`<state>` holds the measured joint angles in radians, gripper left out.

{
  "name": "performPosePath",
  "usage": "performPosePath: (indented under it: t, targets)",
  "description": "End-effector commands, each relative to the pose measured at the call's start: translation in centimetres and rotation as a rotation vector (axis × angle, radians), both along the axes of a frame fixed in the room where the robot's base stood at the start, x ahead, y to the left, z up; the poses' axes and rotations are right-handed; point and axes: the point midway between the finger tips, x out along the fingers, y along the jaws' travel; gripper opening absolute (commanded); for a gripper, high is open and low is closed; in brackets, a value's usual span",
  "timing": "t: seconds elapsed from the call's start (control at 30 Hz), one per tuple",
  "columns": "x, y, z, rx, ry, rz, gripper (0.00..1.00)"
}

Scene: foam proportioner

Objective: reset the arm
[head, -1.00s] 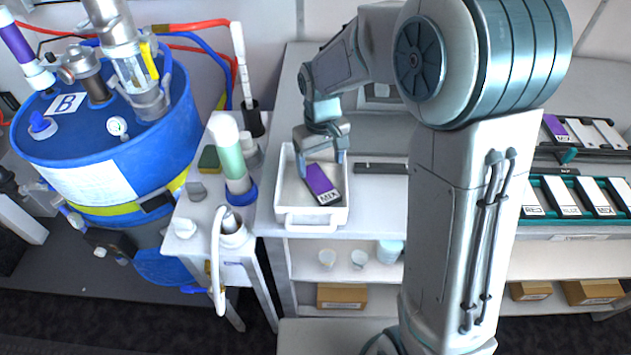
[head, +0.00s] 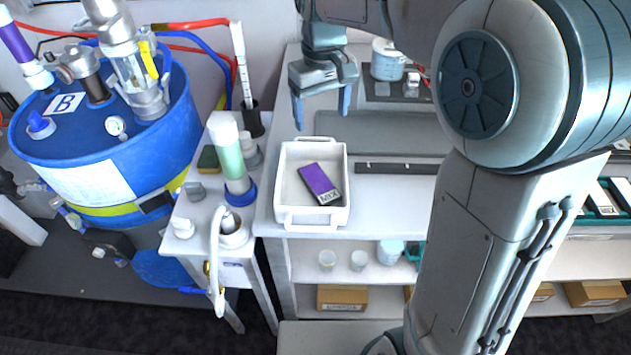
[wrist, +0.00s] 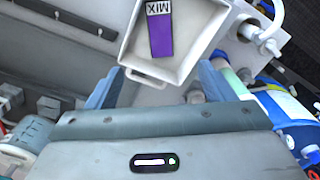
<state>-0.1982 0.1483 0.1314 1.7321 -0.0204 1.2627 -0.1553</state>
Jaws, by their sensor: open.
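My gripper (head: 322,108) is open and empty in the head view, raised above the back of the bench behind the white tray. Its two blue fingers also show apart in the wrist view (wrist: 158,92). A purple card labelled MIX (head: 319,183) lies flat and tilted inside the white tray (head: 312,218). The card also shows in the tray in the wrist view (wrist: 160,35), beyond the fingertips and clear of them. My arm's large links cover the right part of the bench in the head view.
A blue drum (head: 110,135) marked B stands at the left. Between it and the bench, a white stand holds a green-filled cylinder (head: 232,160). A dark strip (head: 395,168) lies right of the tray. A white jar (head: 388,60) stands at the back.

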Motion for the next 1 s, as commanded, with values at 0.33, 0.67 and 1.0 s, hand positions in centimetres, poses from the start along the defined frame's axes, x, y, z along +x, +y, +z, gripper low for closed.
performPosePath:
  t: [0.33,0.67,1.0]
  targets:
    - [0.0,0.0,-0.1,0.000,0.000,0.000,0.76]
    - [-6.4,-6.2,0.3,0.009,-0.100,-0.169,0.76]
    - [-15.7,-12.2,-2.7,0.047,-0.229,-0.399,0.76]
